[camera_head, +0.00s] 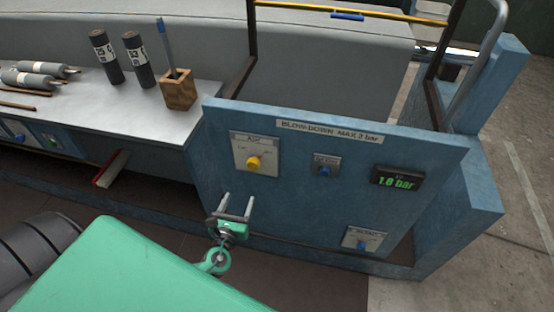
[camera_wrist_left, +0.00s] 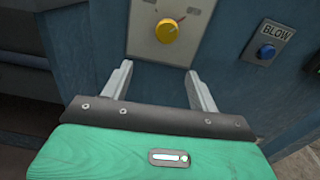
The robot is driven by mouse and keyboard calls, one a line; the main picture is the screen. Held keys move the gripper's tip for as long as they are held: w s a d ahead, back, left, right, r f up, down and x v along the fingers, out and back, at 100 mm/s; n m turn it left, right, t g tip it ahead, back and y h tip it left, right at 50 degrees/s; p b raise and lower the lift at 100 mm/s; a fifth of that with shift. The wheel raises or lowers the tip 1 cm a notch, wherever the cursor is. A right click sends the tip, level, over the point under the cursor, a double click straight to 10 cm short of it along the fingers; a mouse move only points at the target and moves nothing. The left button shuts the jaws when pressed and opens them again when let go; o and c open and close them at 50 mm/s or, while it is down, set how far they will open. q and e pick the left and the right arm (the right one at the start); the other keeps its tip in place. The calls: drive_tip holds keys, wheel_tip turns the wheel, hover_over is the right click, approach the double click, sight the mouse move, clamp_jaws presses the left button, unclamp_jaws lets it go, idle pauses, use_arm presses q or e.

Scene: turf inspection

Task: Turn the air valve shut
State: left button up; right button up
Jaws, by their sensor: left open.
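The air valve appears as a yellow round knob (camera_head: 253,162) on a pale plate (camera_head: 262,153) on the blue blow-down panel. In the left wrist view the yellow knob (camera_wrist_left: 167,31) sits at the top, beyond my fingertips. My left gripper (camera_head: 236,198) is open and empty, in front of the panel and below the knob in the head view. Its two fingers also show in the left wrist view (camera_wrist_left: 157,68), spread apart and not touching the knob. The display (camera_head: 398,179) on the panel reads 1.0 bar. My right gripper is not in view.
A blue button (camera_head: 325,171) marked BLOW (camera_wrist_left: 267,50) is right of the knob. Another plate with a blue button (camera_head: 361,243) sits low on the panel. At left a grey bench (camera_head: 140,120) holds dark cylinders (camera_head: 106,57), a wooden pen cup (camera_head: 178,90) and grey rollers (camera_head: 28,79).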

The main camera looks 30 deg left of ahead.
sight(252, 167)
use_arm(q)
drive_tip(key=shift+m+t, duration=0.3)
drive_tip(key=x, duration=0.4)
drive_tip(key=r+p+x, duration=0.1)
drive_tip(key=x, duration=0.4)
drive_tip(key=p+x, duration=0.1)
drive_tip(key=x, duration=0.3)
drive_tip(key=shift+w+d+r, duration=0.2)
drive_tip(key=shift+w+d, duration=0.1)
drive_tip(key=shift+w+a, duration=0.1)
drive_tip(key=shift+w, duration=0.25)
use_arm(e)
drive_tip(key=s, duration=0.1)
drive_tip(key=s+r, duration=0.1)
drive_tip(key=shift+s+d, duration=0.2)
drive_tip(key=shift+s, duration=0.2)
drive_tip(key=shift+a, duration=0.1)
use_arm(q)
drive_tip(key=shift+c, duration=1.3)
drive_tip(key=c, duration=0.7)
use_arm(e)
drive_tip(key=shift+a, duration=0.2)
